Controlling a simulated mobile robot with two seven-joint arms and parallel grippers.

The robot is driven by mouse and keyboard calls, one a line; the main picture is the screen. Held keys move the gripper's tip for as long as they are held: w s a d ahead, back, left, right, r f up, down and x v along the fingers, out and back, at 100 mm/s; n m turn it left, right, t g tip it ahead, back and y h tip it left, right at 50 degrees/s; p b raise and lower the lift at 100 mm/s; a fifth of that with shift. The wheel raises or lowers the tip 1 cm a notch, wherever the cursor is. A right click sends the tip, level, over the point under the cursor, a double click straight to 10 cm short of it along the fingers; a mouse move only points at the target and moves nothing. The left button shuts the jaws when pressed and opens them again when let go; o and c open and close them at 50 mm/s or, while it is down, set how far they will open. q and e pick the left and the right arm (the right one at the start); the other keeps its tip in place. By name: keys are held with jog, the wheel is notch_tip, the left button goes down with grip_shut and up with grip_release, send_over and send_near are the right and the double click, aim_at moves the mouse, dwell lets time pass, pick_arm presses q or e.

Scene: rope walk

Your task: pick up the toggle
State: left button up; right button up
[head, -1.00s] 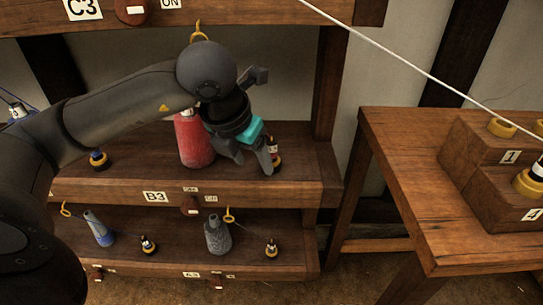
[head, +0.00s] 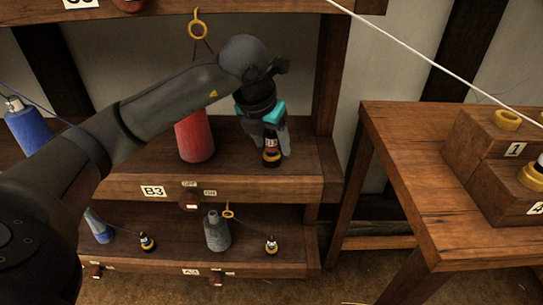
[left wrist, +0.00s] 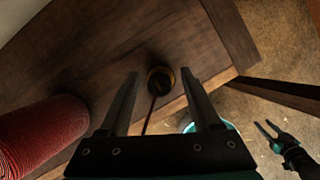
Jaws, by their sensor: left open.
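The toggle (head: 271,153) is a small dark peg with a pale band and a yellow ring at its foot. It stands upright on the B3 shelf, right of a red spool. My left gripper (head: 277,148) is open and comes down over it from above. In the left wrist view the toggle (left wrist: 160,80) lies between the two fingers of my left gripper (left wrist: 160,74), near the tips, with a thin dark line running from it. Whether a finger touches it I cannot tell. My right gripper (left wrist: 265,130) shows small at the lower right, its fingers apart.
The red spool (head: 194,139) stands close left of the toggle; it also shows in the left wrist view (left wrist: 40,135). A post (head: 328,75) stands to the right. The lower shelf (head: 180,250) holds more spools and toggles. A wooden table (head: 400,160) with numbered blocks is at right.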

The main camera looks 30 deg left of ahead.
pick_arm(q)
jog(key=shift+f, duration=0.1)
grip_shut()
dwell(0.5)
